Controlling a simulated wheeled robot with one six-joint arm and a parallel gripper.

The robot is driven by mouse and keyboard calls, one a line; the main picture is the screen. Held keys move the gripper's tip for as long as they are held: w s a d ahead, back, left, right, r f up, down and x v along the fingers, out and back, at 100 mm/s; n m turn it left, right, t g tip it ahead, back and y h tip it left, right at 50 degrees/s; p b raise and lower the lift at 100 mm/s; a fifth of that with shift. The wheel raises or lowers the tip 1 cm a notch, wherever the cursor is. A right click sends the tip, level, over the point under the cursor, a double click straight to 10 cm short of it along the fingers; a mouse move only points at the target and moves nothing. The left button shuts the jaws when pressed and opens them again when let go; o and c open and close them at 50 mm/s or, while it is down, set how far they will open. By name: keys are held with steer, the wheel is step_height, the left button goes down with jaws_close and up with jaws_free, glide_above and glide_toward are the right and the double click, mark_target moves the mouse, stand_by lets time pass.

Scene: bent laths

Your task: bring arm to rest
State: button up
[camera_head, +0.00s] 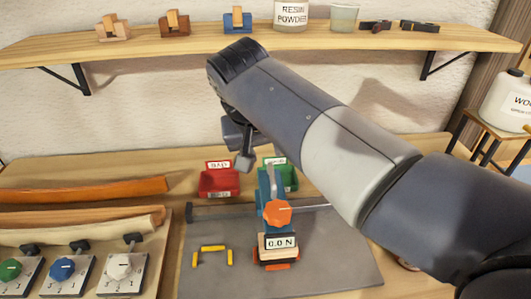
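My arm reaches in from the lower right across the picture, raised above the bench. My gripper (243,155) hangs below the arm's far end, in front of the wall and above the red bin. It is seen mostly from behind and partly hidden by the arm, so I cannot tell whether its fingers are open or shut. I see nothing held in it.
A blue device with an orange knob (278,213) reads 0.0 N on the grey mat (330,270). Yellow pieces (213,248) lie left of it. Red (220,182) and green (291,178) bins stand behind. Laths (85,190) lie left. A shelf (180,45) runs above.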

mark_target(273, 175)
steer(key=x, duration=1)
steer(key=shift+f, duration=0.1)
steer(key=shift+w+d+f, duration=0.2)
steer(key=shift+w+f, duration=0.05)
steer(key=shift+f, duration=0.1)
steer(key=shift+d+r, duration=0.1)
steer(key=shift+d, duration=0.35)
